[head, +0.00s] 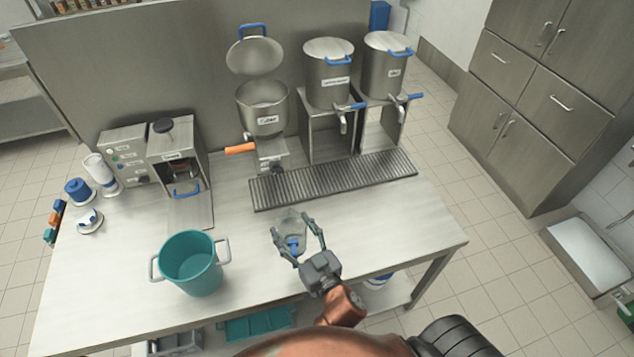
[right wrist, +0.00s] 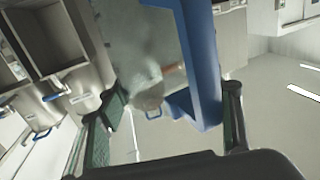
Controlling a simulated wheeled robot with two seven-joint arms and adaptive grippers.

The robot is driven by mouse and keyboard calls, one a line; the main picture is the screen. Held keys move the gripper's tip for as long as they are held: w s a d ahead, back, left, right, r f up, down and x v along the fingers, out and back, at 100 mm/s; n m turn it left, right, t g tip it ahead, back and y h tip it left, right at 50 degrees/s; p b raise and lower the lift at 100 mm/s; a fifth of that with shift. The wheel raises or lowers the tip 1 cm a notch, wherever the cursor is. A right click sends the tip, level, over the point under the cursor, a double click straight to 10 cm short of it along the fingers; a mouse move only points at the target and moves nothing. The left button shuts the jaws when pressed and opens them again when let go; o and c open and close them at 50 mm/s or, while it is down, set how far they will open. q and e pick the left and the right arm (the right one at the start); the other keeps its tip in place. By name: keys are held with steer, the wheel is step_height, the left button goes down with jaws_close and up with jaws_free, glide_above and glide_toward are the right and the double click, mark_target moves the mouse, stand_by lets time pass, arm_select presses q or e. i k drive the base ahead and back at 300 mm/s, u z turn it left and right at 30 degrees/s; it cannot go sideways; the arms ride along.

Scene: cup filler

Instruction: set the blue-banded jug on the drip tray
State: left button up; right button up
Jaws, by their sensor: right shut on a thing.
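The jug (head: 290,219) is clear, with a blue handle (head: 293,244) facing my right gripper (head: 294,236). My right gripper is shut on the jug, its fingers around the handle side. In the right wrist view the blue handle (right wrist: 201,62) fills the space between the fingers, with the clear jug wall (right wrist: 145,45) beyond it. The drip tray (head: 335,181) is a long dark grating at the back of the table, empty. The jug is in front of its left part, apart from it. I cannot tell whether the jug touches the table. My left gripper is not in view.
A teal bucket (head: 190,266) stands left of the jug. Behind the tray are an open hopper with an orange handle (head: 240,149) and two steel urns (head: 328,75) with taps over the tray. A boxy machine (head: 150,152) stands at left. The table's right part is clear.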

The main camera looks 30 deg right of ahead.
mark_target(339, 174)
steer(key=k, duration=0.45)
steer(key=z, duration=1.55)
steer(key=i, duration=1.15)
steer(key=u, duration=1.55)
